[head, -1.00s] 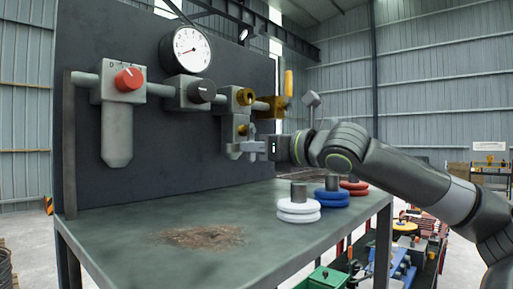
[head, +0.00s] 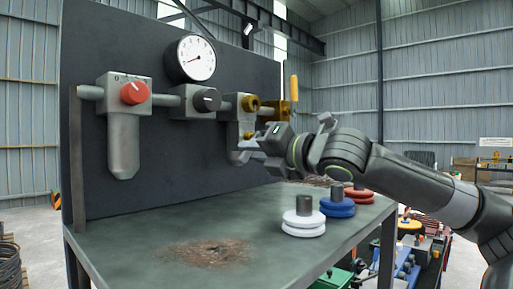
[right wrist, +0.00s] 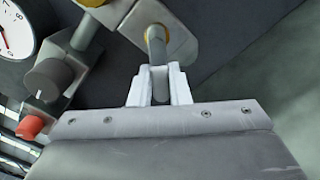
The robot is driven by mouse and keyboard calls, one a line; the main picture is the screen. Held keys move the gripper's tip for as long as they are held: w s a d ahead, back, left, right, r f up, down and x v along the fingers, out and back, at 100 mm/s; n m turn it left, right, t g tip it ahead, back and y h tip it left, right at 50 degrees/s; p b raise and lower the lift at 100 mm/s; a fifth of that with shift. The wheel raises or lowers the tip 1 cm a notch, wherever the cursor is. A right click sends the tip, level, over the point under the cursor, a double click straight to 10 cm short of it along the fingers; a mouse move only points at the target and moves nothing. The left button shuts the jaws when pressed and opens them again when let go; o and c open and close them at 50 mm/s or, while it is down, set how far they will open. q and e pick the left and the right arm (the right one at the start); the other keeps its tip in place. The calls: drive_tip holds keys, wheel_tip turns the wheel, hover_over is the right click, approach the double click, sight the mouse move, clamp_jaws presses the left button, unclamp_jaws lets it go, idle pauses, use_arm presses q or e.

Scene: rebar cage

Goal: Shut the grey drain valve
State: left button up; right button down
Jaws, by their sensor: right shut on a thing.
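The grey drain valve is the block (head: 234,118) on the pipe run, with a brass fitting on its face. In the right wrist view its grey handle (right wrist: 157,50) runs down from the block into my jaws. My right gripper (head: 247,151) reaches in from the right, tilted, below the brass fitting. In the right wrist view its white fingers (right wrist: 160,85) are closed on either side of the grey handle. The handle is mostly hidden by the gripper in the head view. My left gripper is not in view.
A red knob (head: 134,92), a black knob (head: 207,100) and a gauge (head: 196,58) sit to the left on the same pipe. A yellow lever (head: 294,88) stands close right. White (head: 303,222), blue (head: 337,208) and red (head: 359,193) ringed pieces stand on the table below.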

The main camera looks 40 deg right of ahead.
drive_tip(key=shift+a+r+m+p, duration=0.2)
drive_tip(key=shift+r+m+p, duration=0.25)
drive_tip(key=shift+m, duration=1.1)
drive_tip(key=shift+a+r+m+p, duration=0.15)
drive_tip(key=shift+r+m+p, duration=0.3)
drive_tip(key=shift+m, duration=1.15)
drive_tip(key=shift+a+r+m+p, duration=0.2)
drive_tip(key=shift+r+m+p, duration=0.25)
drive_tip(key=shift+m, duration=1.1)
drive_tip(key=c, duration=1.4)
unclamp_jaws()
drive_tip(key=shift+o, duration=0.2)
drive_tip(key=shift+s, duration=0.1)
